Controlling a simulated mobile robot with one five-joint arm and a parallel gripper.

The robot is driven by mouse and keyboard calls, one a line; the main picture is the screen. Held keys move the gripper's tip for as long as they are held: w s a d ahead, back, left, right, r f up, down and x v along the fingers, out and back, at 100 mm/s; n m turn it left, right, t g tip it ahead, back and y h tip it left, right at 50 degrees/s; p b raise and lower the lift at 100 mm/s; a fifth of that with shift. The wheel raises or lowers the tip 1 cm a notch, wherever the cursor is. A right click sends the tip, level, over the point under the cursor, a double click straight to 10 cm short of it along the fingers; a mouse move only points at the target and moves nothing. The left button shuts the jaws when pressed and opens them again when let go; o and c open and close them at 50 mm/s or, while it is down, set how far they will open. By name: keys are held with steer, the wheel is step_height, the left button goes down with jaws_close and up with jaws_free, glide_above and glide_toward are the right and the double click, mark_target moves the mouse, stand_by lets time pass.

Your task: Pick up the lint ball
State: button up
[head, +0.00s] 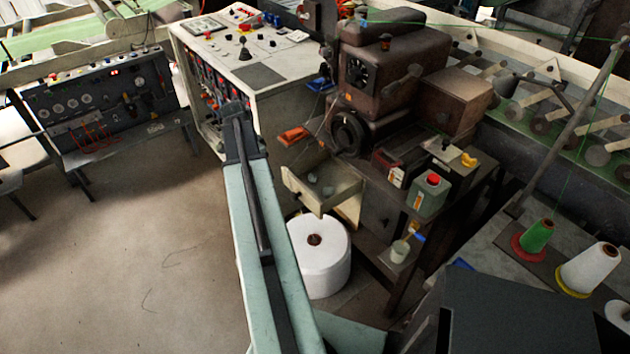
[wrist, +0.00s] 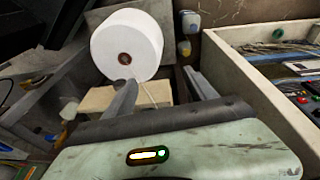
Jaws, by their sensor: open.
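Two small pale grey lumps lie in the open drawer (head: 342,200) in the head view, one (head: 313,178) farther back and one (head: 328,190) nearer the front. Either could be the lint ball; they are too small to tell for sure. My gripper (wrist: 160,92) shows in the wrist view with its two dark fingers apart and nothing visible between them. A pale panel lies behind the fingers. No lint ball can be made out in the wrist view. In the head view my arm reaches past the left of the drawer, and its fingers cannot be made out.
A big white roll (head: 320,262) stands below the drawer; a white roll also shows in the wrist view (wrist: 127,44). A control cabinet (head: 250,75) stands behind left. A green-grey can (head: 428,195) stands on the bench at right. Thread cones (head: 537,236) are farther right. Floor at left is clear.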

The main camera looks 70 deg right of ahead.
mark_target(313, 176)
steer(key=s+d+m, duration=0.5)
steer(key=s+d, duration=0.5)
steer(key=s, duration=0.3)
steer(key=shift+g, duration=0.4)
steer(key=b+x, duration=0.8)
steer(key=shift+w+a+f, duration=0.3)
steer(key=shift+a+f, duration=0.05)
steer(key=shift+f, duration=0.05)
steer(key=shift+r, duration=0.2)
jaws_close()
